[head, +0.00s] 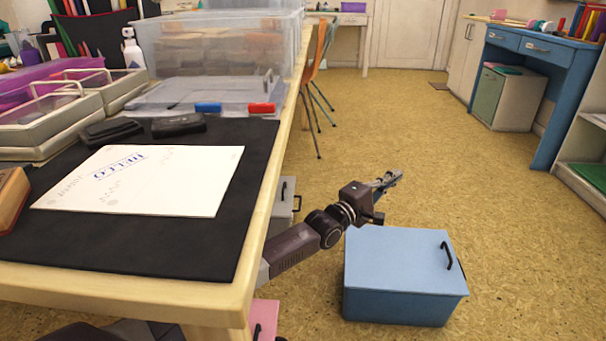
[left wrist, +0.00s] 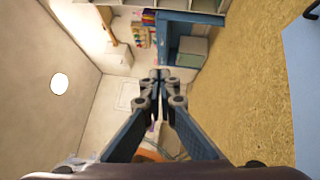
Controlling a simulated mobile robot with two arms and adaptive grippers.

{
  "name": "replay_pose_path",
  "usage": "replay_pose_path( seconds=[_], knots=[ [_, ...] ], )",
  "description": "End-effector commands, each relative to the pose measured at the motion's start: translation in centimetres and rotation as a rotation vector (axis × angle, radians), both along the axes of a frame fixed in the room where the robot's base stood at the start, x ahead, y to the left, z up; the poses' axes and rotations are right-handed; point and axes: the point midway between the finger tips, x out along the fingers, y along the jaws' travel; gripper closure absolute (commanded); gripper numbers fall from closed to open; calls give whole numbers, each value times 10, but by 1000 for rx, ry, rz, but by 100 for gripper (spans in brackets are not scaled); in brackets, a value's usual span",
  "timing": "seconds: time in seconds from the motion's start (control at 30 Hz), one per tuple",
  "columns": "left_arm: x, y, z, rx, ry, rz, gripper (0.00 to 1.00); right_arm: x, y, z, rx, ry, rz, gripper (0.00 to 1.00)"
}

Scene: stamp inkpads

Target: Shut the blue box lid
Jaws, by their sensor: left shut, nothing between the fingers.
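The blue box (head: 400,305) stands on the floor to the right of the table. Its lid (head: 398,258) with a black handle (head: 447,257) lies flat over the top and looks shut. My left gripper (head: 392,178) is above and behind the box's far edge in the head view, shut and empty, apart from the lid. In the left wrist view its fingertips (left wrist: 160,73) meet, and a blue surface (left wrist: 304,80), likely the box, shows at the right edge. My right gripper is not in view.
The table (head: 262,205) is at left, with a black mat and a paper (head: 145,180). A grey box (head: 281,205) and a pink box (head: 264,318) are beside the table. Orange chairs (head: 318,55) stand behind. The floor right of the blue box is clear.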

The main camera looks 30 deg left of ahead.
Motion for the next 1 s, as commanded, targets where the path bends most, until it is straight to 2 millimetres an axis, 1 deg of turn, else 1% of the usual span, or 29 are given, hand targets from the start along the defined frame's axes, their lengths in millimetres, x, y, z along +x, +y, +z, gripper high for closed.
replay_pose_path(
  seconds=[0.03, 0.1, 0.3, 0.8, 0.87, 1.0],
  knots=[
    [2, -6, -1, 15, 7, -1, 100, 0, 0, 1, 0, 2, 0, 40],
    [4, -11, -4, 33, 14, -1, 100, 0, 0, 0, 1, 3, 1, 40],
    [7, -19, -8, 61, 24, -1, 100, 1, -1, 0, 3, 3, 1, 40],
    [7, -19, -9, 65, 26, 0, 100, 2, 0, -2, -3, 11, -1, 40],
    [4, -18, -10, 65, 28, 0, 100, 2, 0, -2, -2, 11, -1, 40],
    [-8, -14, -13, 61, 30, -2, 100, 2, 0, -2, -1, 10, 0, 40]
  ],
)
